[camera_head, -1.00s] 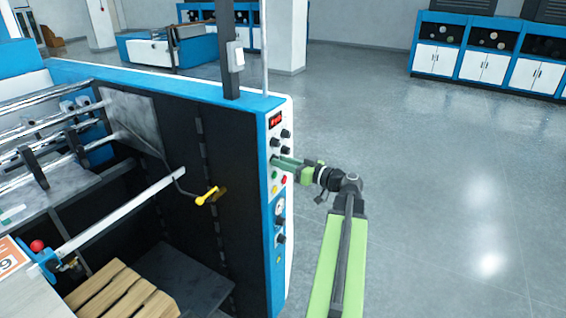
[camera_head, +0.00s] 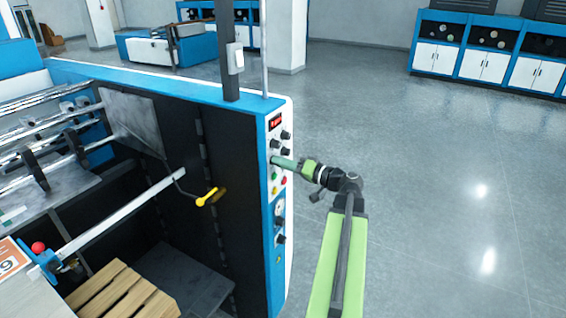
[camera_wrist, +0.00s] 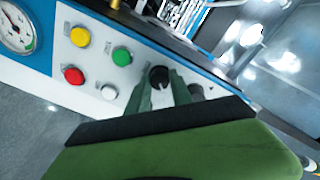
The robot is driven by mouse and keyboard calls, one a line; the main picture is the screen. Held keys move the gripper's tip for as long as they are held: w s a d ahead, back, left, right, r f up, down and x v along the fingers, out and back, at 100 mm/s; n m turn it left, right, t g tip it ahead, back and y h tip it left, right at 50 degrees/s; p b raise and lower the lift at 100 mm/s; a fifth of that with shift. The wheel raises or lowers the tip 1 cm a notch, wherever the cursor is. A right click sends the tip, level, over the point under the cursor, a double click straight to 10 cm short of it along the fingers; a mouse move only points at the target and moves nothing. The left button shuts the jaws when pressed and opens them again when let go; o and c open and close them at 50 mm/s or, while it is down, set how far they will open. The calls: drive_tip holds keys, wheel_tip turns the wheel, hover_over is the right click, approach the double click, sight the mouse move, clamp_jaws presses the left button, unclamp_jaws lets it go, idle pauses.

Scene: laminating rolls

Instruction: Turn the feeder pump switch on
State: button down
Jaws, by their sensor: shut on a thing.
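The control panel (camera_head: 286,160) is on the end face of the blue and white machine. In the wrist view, a black rotary knob (camera_wrist: 159,77) sits on the panel between the two green fingers of my gripper (camera_wrist: 160,88). The fingers are shut on this knob, one on each side. In the head view, my gripper (camera_head: 275,160) reaches the panel from the right, and its fingers hide the knob. No label is readable, so I cannot confirm by name that this knob is the feeder pump switch.
Beside the knob are a green button (camera_wrist: 122,56), a yellow button (camera_wrist: 80,36), a red button (camera_wrist: 73,75) and a white button (camera_wrist: 109,91). A second black knob (camera_wrist: 196,92) is close by the right finger. A dial gauge (camera_wrist: 16,30) is at left. The floor right of the machine is clear.

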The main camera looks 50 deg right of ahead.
drive_tip(key=shift+m, duration=1.8)
drive_tip(key=c, duration=1.1)
unclamp_jaws()
drive_tip(key=shift+c, duration=0.2)
drive_tip(key=s+d, duration=0.2)
drive_tip(key=s, duration=0.6)
drive_tip(key=s+d+p, duration=0.1)
drive_tip(key=s, duration=0.8)
drive_tip(key=shift+d+r, duration=0.4)
drive_tip(key=shift+r, duration=0.05)
